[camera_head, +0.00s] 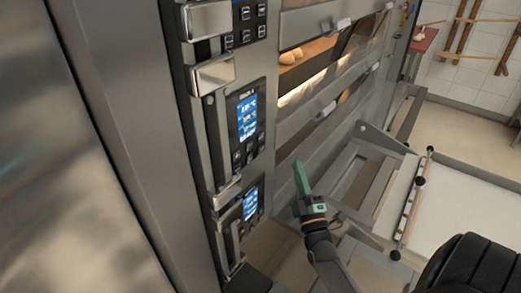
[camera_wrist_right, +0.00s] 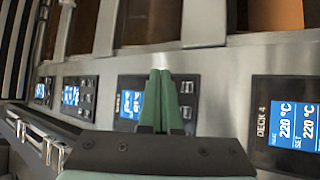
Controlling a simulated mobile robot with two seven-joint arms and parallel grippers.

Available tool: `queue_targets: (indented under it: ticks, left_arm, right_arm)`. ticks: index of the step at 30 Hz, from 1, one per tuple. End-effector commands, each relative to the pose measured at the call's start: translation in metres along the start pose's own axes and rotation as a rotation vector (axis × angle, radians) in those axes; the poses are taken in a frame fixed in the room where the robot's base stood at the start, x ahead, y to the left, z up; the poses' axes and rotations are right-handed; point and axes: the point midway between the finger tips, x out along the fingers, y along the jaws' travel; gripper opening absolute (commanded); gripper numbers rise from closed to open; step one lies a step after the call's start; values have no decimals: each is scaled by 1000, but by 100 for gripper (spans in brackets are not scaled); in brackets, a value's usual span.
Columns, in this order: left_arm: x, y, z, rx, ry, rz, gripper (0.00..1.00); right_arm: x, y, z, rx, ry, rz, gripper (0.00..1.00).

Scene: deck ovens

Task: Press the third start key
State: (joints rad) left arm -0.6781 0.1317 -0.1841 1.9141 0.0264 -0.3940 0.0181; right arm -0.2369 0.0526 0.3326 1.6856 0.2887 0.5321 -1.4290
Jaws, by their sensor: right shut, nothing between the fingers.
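The oven's control panels run down its left side in the head view, each with a blue screen and small dark keys. One panel (camera_head: 247,118) is at mid-height and another (camera_head: 250,204) is lower. In the right wrist view a panel (camera_wrist_right: 130,105) stands behind my fingers, left of the panel marked DECK 4 (camera_wrist_right: 295,128). Its dark keys (camera_wrist_right: 187,87) are partly hidden by the fingers. My right gripper (camera_head: 299,168) has green fingers, shut and empty; its tips (camera_wrist_right: 160,73) overlap the key area. I cannot tell whether they touch. The left gripper is out of view.
Metal handles (camera_head: 213,75) stick out left of the panels. Oven doors with lit glass (camera_head: 305,60) and bread are to the right. A wheeled white-topped loader (camera_head: 470,215) stands at right, and a black rounded object (camera_head: 480,265) is at the lower right.

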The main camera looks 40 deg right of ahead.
Motion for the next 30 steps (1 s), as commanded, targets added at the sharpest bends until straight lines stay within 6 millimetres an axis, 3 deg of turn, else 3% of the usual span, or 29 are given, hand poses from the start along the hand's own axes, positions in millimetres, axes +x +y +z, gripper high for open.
queue_targets:
  ticks: [18,30]
  left_arm:
    - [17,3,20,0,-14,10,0]
    - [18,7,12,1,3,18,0]
  right_arm:
    - [52,-39,-38,3,-1,0,0]
    - [59,-43,-44,1,1,-1,0]
